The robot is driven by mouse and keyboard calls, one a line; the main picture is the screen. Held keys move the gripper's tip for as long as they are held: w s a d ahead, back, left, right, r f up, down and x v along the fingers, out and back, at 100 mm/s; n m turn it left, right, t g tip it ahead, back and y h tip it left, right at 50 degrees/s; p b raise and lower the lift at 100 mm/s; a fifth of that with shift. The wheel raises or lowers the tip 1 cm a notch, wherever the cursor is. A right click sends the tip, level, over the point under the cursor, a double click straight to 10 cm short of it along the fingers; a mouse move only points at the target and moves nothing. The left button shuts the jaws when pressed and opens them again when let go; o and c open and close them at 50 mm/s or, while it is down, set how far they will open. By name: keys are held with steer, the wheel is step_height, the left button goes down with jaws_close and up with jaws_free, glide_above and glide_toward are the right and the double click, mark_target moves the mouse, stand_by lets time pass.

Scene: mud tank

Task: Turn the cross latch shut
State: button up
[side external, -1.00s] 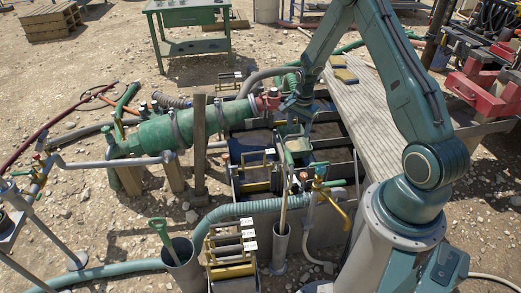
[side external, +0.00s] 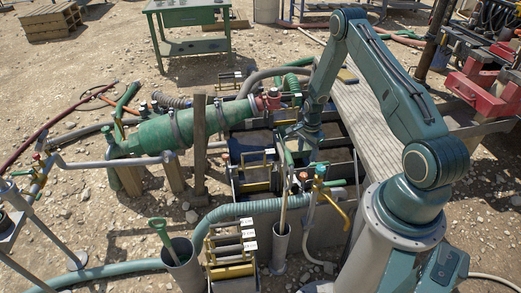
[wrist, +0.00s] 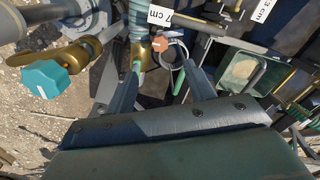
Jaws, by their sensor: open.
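My gripper (wrist: 163,66) is open, with its two dark fingers apart and nothing held between them. An orange cap (wrist: 160,43) and a grey metal ring show just beyond and between the fingertips. A teal knob (wrist: 45,77) on a brass valve lies to the left of the left finger. I cannot tell for sure which fitting is the cross latch. In the side external view, my gripper is low over the tank, close to the orange-topped fitting (side external: 303,176) and the teal knob; its fingertips are too small to make out there.
The open tank (side external: 250,150) has several dividers and bars. A ribbed blue-green hose (side external: 232,213) runs in front. A grey bin with a green-handled tool (side external: 158,226) stands front left. A wooden plank walkway (side external: 370,125) lies behind the arm.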

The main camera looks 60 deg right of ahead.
mark_target(303, 175)
steer(key=shift+f, duration=6.4)
steer(key=shift+c, duration=0.4)
steer(key=c, duration=0.9)
